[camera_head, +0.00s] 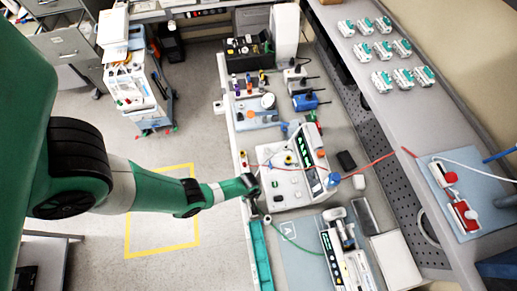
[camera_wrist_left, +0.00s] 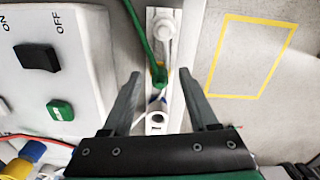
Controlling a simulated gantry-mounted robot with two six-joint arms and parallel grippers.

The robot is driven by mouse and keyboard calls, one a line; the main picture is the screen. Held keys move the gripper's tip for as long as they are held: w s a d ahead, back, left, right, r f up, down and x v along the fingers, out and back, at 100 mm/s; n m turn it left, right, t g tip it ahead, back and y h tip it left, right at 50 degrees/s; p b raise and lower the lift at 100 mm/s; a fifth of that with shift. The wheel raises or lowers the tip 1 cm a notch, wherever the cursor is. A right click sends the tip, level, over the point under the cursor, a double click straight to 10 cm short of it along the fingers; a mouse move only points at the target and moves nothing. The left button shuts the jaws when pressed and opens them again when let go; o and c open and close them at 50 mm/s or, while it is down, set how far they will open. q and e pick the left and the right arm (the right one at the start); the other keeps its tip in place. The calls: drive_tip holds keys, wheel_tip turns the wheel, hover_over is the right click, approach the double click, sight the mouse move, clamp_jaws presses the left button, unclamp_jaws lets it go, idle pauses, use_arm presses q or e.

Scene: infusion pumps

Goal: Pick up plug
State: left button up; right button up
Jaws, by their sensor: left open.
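A small green and yellow plug (camera_wrist_left: 159,76) on a green cable (camera_wrist_left: 140,28) shows in the left wrist view, over a narrow white strip. My left gripper (camera_wrist_left: 162,72) is open, with one finger on each side of the plug; I cannot tell whether either touches it. A white round fitting (camera_wrist_left: 156,120) with a dark hole is between the fingers, closer to the palm. In the head view my left gripper (camera_head: 252,190) is at the left side of the white pump device, and the green cable (camera_head: 293,240) runs below it. The plug is too small to make out there.
The white device (camera_head: 285,178) stands beside the gripper; its black switch (camera_wrist_left: 37,57) and green button (camera_wrist_left: 60,110) show in the wrist view. A second pump (camera_head: 345,255) stands at lower right. The floor with a yellow outline (camera_head: 162,250) is clear.

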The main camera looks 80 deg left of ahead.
use_arm(q)
clamp_jaws()
drive_tip(key=shift+r, duration=0.1)
idle(0.5)
